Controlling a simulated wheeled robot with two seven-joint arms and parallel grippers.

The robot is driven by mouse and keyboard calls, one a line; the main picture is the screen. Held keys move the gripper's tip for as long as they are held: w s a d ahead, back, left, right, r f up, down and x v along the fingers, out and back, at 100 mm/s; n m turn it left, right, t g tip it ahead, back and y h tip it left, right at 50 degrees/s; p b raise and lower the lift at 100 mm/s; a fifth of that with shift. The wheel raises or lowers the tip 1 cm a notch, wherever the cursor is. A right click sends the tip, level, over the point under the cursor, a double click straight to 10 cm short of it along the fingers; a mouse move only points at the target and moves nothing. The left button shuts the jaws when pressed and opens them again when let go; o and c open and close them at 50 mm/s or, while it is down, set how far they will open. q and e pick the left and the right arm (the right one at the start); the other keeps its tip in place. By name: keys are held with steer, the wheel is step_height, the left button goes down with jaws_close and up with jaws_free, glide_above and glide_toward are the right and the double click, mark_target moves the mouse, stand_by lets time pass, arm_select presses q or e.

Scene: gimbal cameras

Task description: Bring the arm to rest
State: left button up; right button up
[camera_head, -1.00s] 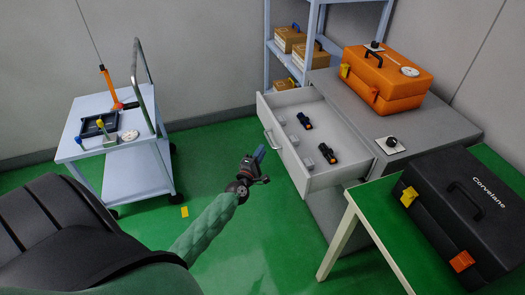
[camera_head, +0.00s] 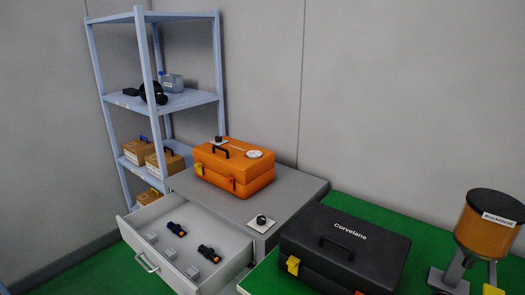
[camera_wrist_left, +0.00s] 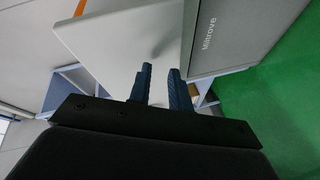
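My left gripper (camera_wrist_left: 161,72) shows in the left wrist view with its two dark blue fingers a small gap apart and nothing between them. No arm or gripper of mine shows clearly in the head view now. My right gripper is not in view.
The open drawer (camera_head: 215,270) holds several small dark and grey parts. An orange case (camera_head: 235,165) stands on the grey cabinet (camera_head: 300,183). A black case (camera_head: 345,245) and an amber-bodied dispenser (camera_head: 487,228) stand on the green bench. A shelf rack (camera_head: 190,99) stands behind.

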arm_select(q)
steer(key=s+d+f+m+g, duration=0.2)
steer(key=s+d+m+g, duration=0.55)
steer(key=s, duration=0.65)
steer(key=s+a+r+m+g+y, duration=0.1)
steer(key=s+m+g+y, duration=0.1)
steer(key=s, duration=0.5)
steer(key=s+r+m+g+y, duration=0.2)
steer(key=s+m, duration=0.1)
steer(key=s, duration=0.5)
steer(key=s+d+f+g, duration=0.2)
steer(key=s+d+f, duration=0.1)
steer(key=d+f, duration=0.2)
steer(key=shift+d+f+h, duration=0.2)
steer(key=shift+d+h, duration=0.1)
steer(key=shift+g, duration=0.25)
